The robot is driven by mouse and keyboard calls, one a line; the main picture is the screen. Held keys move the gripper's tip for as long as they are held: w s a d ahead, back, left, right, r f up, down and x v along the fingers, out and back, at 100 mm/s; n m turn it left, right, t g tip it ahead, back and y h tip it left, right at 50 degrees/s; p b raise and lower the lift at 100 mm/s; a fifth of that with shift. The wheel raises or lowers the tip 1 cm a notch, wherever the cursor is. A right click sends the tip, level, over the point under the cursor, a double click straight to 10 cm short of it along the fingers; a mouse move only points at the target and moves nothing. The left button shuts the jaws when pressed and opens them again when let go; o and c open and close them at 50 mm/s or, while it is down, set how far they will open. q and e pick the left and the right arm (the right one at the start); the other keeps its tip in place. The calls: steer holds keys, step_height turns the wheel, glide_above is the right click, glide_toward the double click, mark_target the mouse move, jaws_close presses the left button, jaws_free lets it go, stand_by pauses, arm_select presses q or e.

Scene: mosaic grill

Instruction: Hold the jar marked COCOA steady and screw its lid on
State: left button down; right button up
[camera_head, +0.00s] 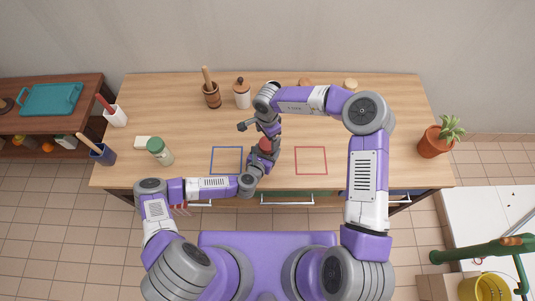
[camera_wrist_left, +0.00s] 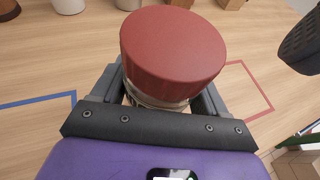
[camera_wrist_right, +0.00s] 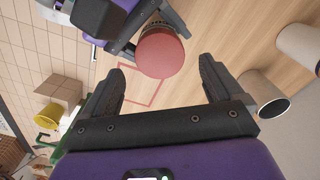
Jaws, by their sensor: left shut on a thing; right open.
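A jar with a red lid (camera_head: 265,144) is held upright over the table between the blue and red squares. In the left wrist view the wide red lid (camera_wrist_left: 173,50) sits on the jar's top, with a strip of clear jar (camera_wrist_left: 155,101) below it. My left gripper (camera_head: 261,159) is shut on the jar below the lid. My right gripper (camera_head: 255,126) is open and empty just behind the jar. In the right wrist view the lid (camera_wrist_right: 160,53) lies beyond its spread fingers, apart from them.
A blue square outline (camera_head: 227,147) and a red one (camera_head: 311,147) mark the wooden table (camera_head: 380,120). A green-lidded jar (camera_head: 160,151) stands left. A mortar (camera_head: 212,95) and a white canister (camera_head: 242,99) stand at the back. A potted plant (camera_head: 436,141) is at right.

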mark_target(267, 143)
steer(key=shift+c, duration=0.3)
steer(key=r+n, duration=0.1)
steer(key=n, duration=0.1)
steer(key=shift+r+n, duration=0.15)
steer(key=shift+n, duration=0.15)
step_height(267, 143, up, 2)
steer(key=n, duration=0.4)
steer(key=shift+r, duration=0.1)
steer(key=shift+f, duration=4.05)
steer(key=c, duration=1.1)
steer(key=m, duration=0.6)
steer(key=shift+m, duration=0.3)
